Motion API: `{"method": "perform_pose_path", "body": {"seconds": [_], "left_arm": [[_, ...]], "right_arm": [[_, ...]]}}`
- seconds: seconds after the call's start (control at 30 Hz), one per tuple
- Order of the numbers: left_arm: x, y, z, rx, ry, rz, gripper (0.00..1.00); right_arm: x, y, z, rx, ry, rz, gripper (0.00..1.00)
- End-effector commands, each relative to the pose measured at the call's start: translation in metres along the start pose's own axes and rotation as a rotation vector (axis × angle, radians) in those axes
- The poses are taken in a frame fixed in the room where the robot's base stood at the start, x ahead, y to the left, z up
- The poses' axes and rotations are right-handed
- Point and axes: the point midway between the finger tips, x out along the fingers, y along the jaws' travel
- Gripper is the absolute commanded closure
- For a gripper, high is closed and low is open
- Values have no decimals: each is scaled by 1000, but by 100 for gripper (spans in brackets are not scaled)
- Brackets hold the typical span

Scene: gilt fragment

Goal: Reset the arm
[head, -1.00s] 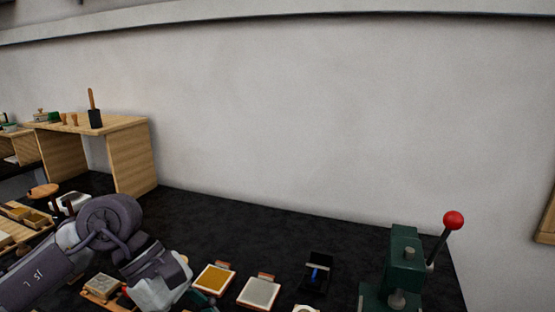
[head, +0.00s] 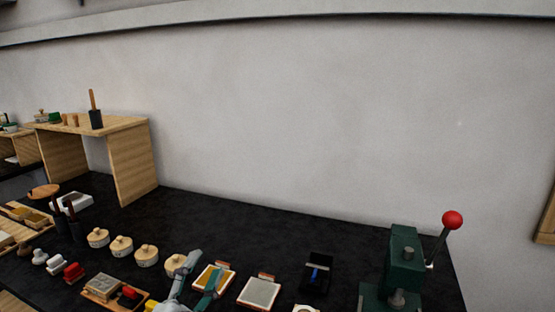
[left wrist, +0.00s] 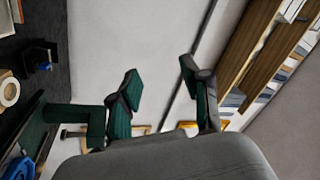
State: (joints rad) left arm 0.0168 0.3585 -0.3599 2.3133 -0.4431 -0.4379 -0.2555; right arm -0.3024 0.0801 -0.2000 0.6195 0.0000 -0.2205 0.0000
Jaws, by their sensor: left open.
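My left gripper (head: 203,268) shows at the bottom edge of the head view, with only its grey and green fingers in the picture. They overlap the tray with the gold-coloured surface (head: 228,276). In the left wrist view the left gripper (left wrist: 160,78) has its two green-padded fingers spread apart with nothing between them. The rest of the left arm is out of the head view. My right gripper shows in neither view.
A green press (head: 403,262) with a red-knobbed lever stands right on the black worktop (head: 260,225). A pale square tray (head: 259,291) and a black stand (head: 317,272) sit left of it. Several round lidded pots (head: 121,246) and a wooden shelf (head: 133,165) are at left.

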Motion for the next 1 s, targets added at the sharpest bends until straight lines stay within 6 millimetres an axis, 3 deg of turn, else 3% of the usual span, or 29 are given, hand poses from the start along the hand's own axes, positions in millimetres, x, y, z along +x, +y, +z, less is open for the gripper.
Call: {"method": "perform_pose_path", "body": {"seconds": [0.03,0.1,0.2,0.3,0.5,0.77,1.0], "left_arm": [[-17,20,31,-105,-150,60,53],[-46,46,69,-232,-347,138,53],[-97,86,109,-391,-612,248,53],[-150,118,132,-515,-837,343,53],[-237,157,143,-667,-1156,483,53],[-326,182,132,-787,-1460,622,53],[-335,245,176,-784,-1496,647,53]], "right_arm": [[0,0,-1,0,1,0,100],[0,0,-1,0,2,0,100],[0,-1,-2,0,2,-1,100],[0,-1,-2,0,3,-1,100],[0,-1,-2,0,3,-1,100],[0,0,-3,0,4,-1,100],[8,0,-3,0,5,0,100]]}}
